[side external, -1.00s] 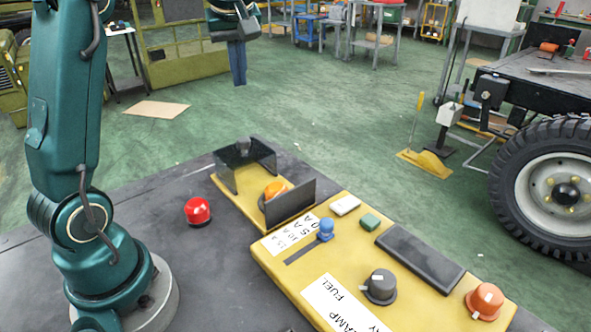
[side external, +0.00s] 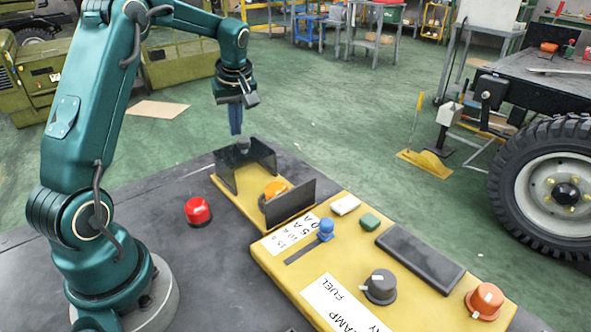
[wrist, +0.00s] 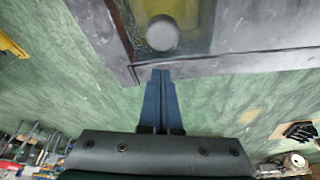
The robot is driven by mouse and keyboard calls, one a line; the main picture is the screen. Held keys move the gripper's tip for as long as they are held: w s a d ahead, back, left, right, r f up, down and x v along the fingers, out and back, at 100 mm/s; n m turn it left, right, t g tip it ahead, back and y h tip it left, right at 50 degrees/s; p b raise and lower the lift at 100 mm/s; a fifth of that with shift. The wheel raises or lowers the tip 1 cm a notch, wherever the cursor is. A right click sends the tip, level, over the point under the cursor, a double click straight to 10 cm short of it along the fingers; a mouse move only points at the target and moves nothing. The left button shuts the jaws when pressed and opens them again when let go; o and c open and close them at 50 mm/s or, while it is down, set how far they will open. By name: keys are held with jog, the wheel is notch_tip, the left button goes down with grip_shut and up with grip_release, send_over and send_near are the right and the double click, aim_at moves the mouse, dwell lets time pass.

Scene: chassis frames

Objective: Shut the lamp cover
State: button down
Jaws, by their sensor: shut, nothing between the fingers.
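The lamp cover (side external: 229,172) is a dark, smoky shell with a grey round knob (side external: 243,144) at its far end. It stands at the far end of a yellow base strip (side external: 247,200). An orange lamp (side external: 274,188) shows uncovered between the cover and a dark upright plate (side external: 290,203). My gripper (side external: 236,132) is shut and empty, its blue fingers pointing down by the cover's far end. In the wrist view the fingertips (wrist: 161,73) are just short of the knob (wrist: 162,33), with a gap between. Their height against it is hard to tell.
A red button (side external: 198,211) sits on the dark table left of the strip. Open floor lies beyond the table's far edge.

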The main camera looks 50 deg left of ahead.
jog(key=shift+s+d, duration=0.2)
jog(key=shift+d, duration=0.5)
jog(key=shift+s+d, duration=0.15)
jog(key=shift+d, duration=0.5)
jog(key=d, duration=1.2)
jog(key=shift+d, duration=0.25)
